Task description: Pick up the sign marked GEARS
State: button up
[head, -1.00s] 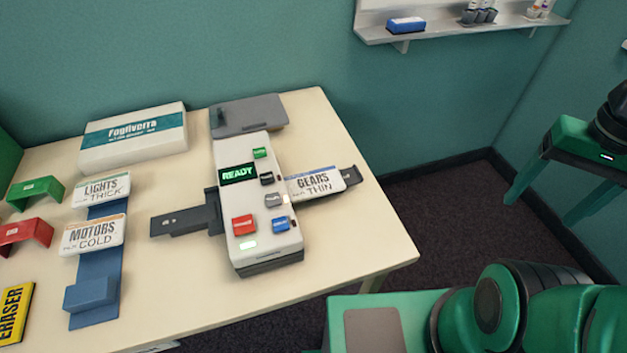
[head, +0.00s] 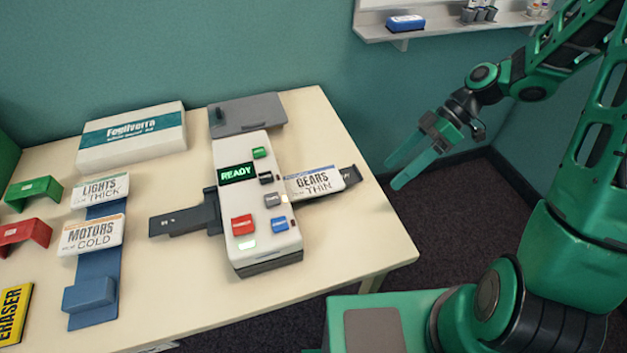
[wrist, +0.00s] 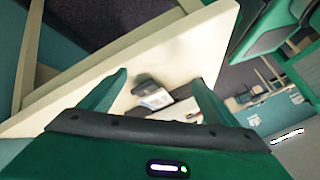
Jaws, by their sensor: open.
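The sign marked GEARS (head: 315,182) is a white plate with a blue top edge and the words GEARS and THIN. It lies on the dark tray (head: 350,174) at the right side of the white machine (head: 258,200), whose display reads READY. My gripper (head: 395,173) has green fingers and is open and empty. In the head view it is right of the sign and the table's right edge, apart from both. In the wrist view a small white-and-dark object (wrist: 155,98) shows between the fingers; I cannot read it.
Signs marked LIGHTS (head: 101,189) and MOTORS (head: 92,234) lie on a blue stand (head: 95,275) at the left. A white box (head: 132,138) and a grey plate (head: 246,115) are at the back. The table's front right corner (head: 375,240) is clear.

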aim_at(315, 180)
jog(key=w+a+n+y, duration=0.1)
jog(key=a+n, duration=0.1)
jog(key=w+a+n+y, duration=0.1)
jog(key=a+y, duration=0.1)
jog(key=w+a+f+n+g+y, duration=0.1)
jog(key=a+n+y, duration=0.1)
jog(key=shift+a+n, duration=0.3)
jog(key=shift+a, duration=0.1)
jog(key=shift+w+a+r+n+y, duration=0.15)
jog(key=shift+a+r+n+y, duration=0.05)
jog(key=shift+a+n+y, duration=0.2)
jog(key=x, duration=1)
jog(key=shift+a+r, duration=0.15)
jog(key=shift+a, duration=0.3)
jog(key=c, duration=1.2)
jog(key=shift+r, duration=0.1)
